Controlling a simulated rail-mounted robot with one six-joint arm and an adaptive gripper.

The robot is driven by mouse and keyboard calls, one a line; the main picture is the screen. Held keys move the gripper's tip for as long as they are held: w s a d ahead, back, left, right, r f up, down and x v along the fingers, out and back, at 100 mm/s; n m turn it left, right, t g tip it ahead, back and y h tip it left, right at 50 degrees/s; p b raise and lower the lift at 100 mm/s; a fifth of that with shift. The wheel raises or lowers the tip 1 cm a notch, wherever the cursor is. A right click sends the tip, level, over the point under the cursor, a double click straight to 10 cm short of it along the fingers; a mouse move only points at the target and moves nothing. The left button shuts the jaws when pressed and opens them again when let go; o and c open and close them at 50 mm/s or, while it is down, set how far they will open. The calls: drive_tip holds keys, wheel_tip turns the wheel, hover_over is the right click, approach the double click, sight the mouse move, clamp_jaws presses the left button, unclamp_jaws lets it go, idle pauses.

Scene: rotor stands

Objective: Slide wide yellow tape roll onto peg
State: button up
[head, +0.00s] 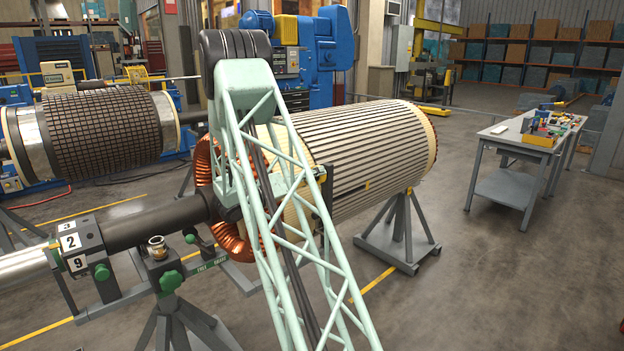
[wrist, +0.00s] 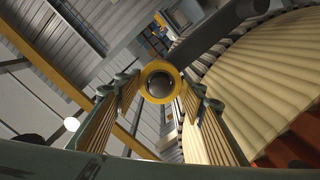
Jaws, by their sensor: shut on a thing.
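In the wrist view, my gripper (wrist: 160,98) shows as two ribbed fingers reaching forward from the bottom. A wide yellow tape roll (wrist: 146,82) sits between the fingertips, and the gripper is shut on it. Its round opening faces the camera and looks dark inside. I cannot pick out the peg with certainty in either view.
The large ribbed rotor (head: 375,150) lies on grey stands (head: 400,240); its ribbed side (wrist: 265,65) is close to the right finger in the wrist view. A second rotor (head: 100,130) is at left. A workbench (head: 508,140) stands at right, with open floor before it.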

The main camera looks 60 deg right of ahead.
drive_tip(key=shift+s+d+b, duration=0.15)
drive_tip(key=shift+d+b, duration=0.3)
drive_tip(key=shift+d, duration=0.2)
idle(0.5)
drive_tip(key=o, duration=0.9)
drive_tip(key=shift+o, duration=0.2)
drive_tip(key=o, duration=0.5)
drive_tip(key=shift+c, duration=0.2)
drive_tip(key=shift+a, duration=0.15)
drive_tip(key=b+v, duration=0.7)
drive_tip(key=v, duration=0.1)
drive_tip(key=shift+a, duration=0.35)
idle(0.8)
